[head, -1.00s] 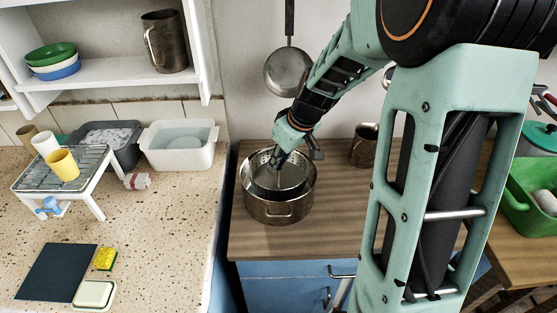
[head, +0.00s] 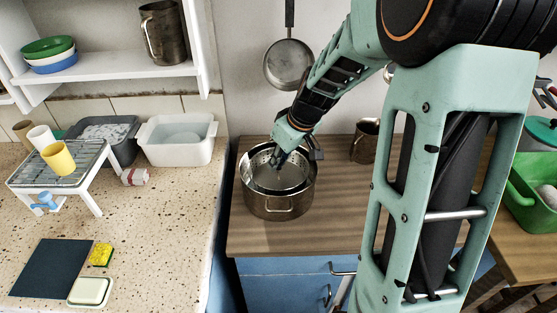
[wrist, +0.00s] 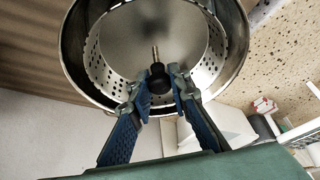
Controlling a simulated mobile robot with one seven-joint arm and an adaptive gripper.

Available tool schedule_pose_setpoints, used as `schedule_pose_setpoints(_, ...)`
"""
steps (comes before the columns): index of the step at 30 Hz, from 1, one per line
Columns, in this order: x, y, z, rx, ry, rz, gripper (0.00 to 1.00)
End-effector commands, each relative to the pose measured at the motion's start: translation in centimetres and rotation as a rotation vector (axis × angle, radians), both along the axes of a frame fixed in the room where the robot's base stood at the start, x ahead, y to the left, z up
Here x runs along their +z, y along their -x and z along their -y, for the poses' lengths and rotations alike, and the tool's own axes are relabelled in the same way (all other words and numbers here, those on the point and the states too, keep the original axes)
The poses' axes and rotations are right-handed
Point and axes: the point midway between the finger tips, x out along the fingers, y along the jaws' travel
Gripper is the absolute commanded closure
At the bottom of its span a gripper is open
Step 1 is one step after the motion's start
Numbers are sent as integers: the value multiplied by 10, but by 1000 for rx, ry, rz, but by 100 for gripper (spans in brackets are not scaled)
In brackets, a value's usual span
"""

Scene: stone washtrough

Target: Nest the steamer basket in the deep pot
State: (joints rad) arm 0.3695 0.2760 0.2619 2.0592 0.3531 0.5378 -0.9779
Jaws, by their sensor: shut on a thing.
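The deep pot (head: 277,207), a steel pot with side handles, stands on the wooden counter in the head view. Its rim (wrist: 70,45) shows in the wrist view. The steamer basket (head: 258,160), steel with a perforated wall (wrist: 122,85), is inside the pot's rim. A threaded post with a black knob (wrist: 158,77) rises from its middle. My gripper (head: 277,160) reaches down over the basket; its fingertips (wrist: 157,88) are shut on the knob in the wrist view. The bottom of the pot is hidden, so I cannot tell whether the basket rests there.
A steel mug (head: 365,142) stands behind right of the pot, and a pan (head: 289,65) hangs on the wall. The speckled worktop at left holds a rack (head: 58,170), a white basin (head: 178,145) and a sponge (head: 101,255). Wooden counter around the pot is clear.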

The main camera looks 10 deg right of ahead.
Motion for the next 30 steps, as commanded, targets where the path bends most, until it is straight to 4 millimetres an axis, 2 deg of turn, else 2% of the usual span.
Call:
schedule_pose_setpoints(8,-1,0,0,0,0,1,100)
schedule_pose_setpoints(30,-22,0,0,0,0,1,100)
